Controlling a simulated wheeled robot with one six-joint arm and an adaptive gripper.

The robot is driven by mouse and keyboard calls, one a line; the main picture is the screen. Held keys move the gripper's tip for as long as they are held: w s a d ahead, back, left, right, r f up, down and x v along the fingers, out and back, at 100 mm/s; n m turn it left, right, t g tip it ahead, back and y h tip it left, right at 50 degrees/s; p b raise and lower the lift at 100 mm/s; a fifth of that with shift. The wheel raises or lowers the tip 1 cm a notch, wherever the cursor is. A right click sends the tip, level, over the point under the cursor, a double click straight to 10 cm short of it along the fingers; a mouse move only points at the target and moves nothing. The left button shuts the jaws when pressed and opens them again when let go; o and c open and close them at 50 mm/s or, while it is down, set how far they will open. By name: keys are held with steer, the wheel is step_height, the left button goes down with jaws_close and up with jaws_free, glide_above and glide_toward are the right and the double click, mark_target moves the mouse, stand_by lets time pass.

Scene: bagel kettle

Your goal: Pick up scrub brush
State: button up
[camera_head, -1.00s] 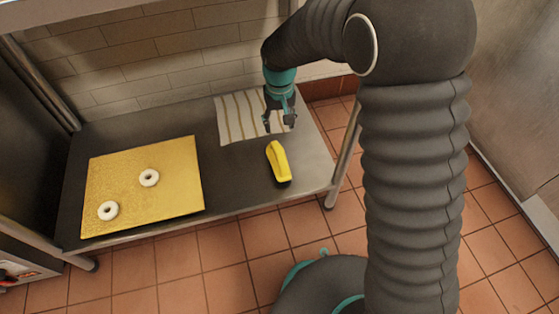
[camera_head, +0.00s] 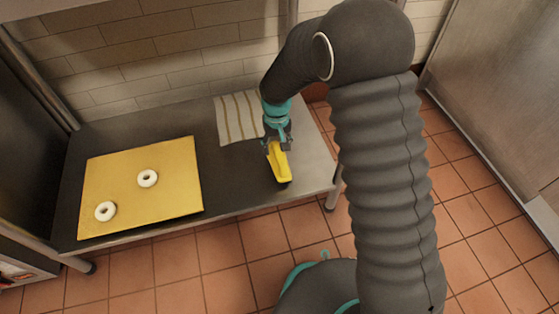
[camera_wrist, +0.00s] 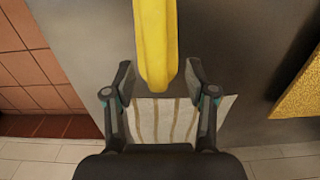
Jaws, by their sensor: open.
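The scrub brush (camera_head: 280,168) is the yellow elongated thing lying near the right end of the dark table. In the wrist view its yellow body (camera_wrist: 156,40) runs from the top edge down to between the fingertips. My gripper (camera_head: 276,143) is open at the far end of the brush in the head view. In the wrist view its fingers (camera_wrist: 158,80) stand apart, one on each side of the rounded brush end, with gaps visible. Bristles cannot be made out. My gripper partly covers the far end of the brush in the head view.
A striped cloth (camera_head: 237,119) lies behind the brush on the table (camera_head: 235,185). A golden board (camera_head: 150,200) with two white rings, one (camera_head: 147,178) farther and one (camera_head: 105,211) nearer, lies at left. A tiled wall (camera_head: 150,60) stands behind. Bare table lies between board and brush.

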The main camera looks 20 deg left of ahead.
mark_target(278, 152)
steer(key=f, duration=0.4)
steer(key=shift+d+f+b, duration=0.1)
steer(key=shift+d+b, duration=0.15)
steer(key=shift+b, duration=0.05)
jaws_close()
steer(key=shift+r, duration=0.55)
steer(key=r, duration=0.2)
steer(key=d+r+p, duration=0.1)
steer(key=r, duration=0.1)
steer(key=shift+s, duration=0.1)
steer(key=s+d+r+p, duration=0.1)
steer(key=s+d+r, duration=0.3)
steer(key=d, duration=0.5)
step_height(278, 152, up, 2)
steer(key=shift+s+d, duration=0.15)
steer(key=shift+d, duration=0.25)
